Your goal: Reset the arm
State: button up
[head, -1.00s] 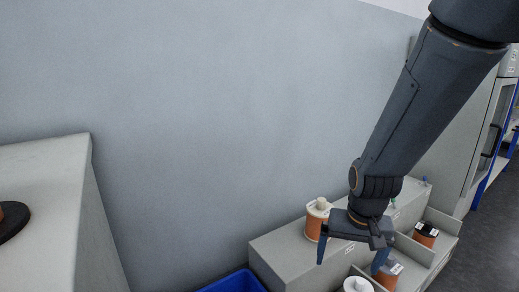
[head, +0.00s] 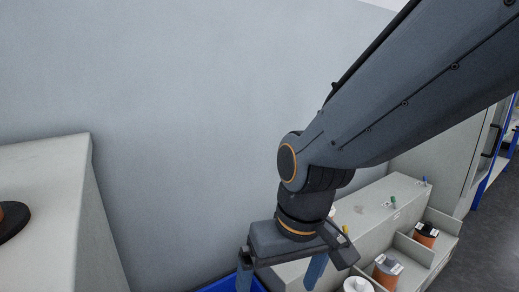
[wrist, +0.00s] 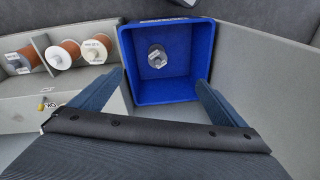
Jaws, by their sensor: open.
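My gripper (head: 279,279) is open and empty, with its fingers pointing down. In the head view it hangs left of the grey shelf unit, over the edge of a blue bin (head: 215,286). In the wrist view the open fingers of my gripper (wrist: 156,92) stand on either side of the blue bin (wrist: 184,93). One spool (wrist: 157,57) with a pale label lies inside the bin, apart from my fingers. My gripper and forearm hide part of the shelf unit in the head view.
The grey shelf unit (head: 376,200) stands to the right with small connectors on top and copper-coloured spools (head: 387,268) in its compartments. A grey block (head: 55,215) stands at left with a dark-rimmed spool (head: 11,220). Wall space between them is clear.

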jog(key=s+a+r+n+g, duration=0.1)
jog(key=s+a+r+n, duration=0.15)
jog(key=s+a, duration=0.35)
jog(key=d+r+m+p, duration=0.3)
jog(key=d+r+p, duration=0.8)
jog(key=p, duration=0.7)
jog(key=d+r+m+h+p, duration=0.1)
jog(key=d+r+m+p, duration=0.2)
jog(key=d+r+p, duration=0.8)
notch_tip(320, 180, up, 5)
jog(key=p, duration=0.7)
jog(key=shift+s+m+h, duration=0.3)
jog(key=shift+s+m, duration=0.05)
jog(key=shift+f, duration=0.1)
